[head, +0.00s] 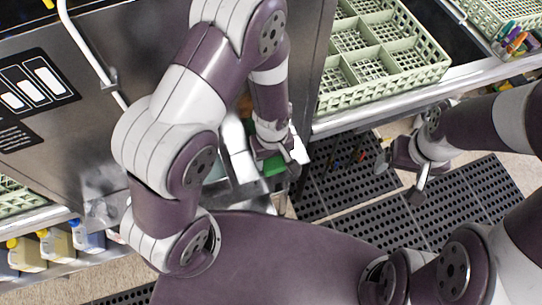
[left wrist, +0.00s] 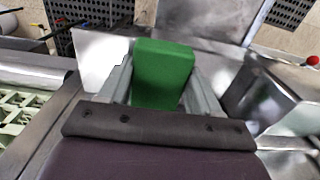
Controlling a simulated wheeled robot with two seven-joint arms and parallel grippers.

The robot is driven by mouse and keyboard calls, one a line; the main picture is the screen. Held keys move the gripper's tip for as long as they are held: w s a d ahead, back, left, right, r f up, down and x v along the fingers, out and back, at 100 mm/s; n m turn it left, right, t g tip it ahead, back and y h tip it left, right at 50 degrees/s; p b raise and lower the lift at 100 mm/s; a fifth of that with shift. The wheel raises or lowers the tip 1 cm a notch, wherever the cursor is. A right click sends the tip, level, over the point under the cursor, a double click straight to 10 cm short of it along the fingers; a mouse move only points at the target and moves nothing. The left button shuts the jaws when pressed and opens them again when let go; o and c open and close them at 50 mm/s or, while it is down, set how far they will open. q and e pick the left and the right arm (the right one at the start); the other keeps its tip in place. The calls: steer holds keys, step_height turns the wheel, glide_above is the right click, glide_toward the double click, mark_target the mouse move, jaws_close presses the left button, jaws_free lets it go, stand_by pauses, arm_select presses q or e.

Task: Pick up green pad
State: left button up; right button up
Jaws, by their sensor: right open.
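The green pad (head: 274,167) shows below my left gripper (head: 277,163) in the head view, partly hidden by it. In the left wrist view the green pad (left wrist: 163,72) stands between the two grey fingers, which lie against its left and right sides. My left gripper (left wrist: 162,88) looks shut on it. My right gripper (head: 402,178) is open and empty, over the dark floor mat at the right, well away from the pad.
A pale green dish rack (head: 378,98) sits on the steel counter at upper right, with another rack (head: 500,18) holding coloured items beyond it. A steel machine (head: 60,120) stands at left. Several jugs (head: 58,246) sit lower left. Perforated mats (head: 365,222) cover the floor.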

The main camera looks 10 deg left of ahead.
arm_select(q)
steer(key=c, duration=0.5)
steer(key=shift+o, duration=0.2)
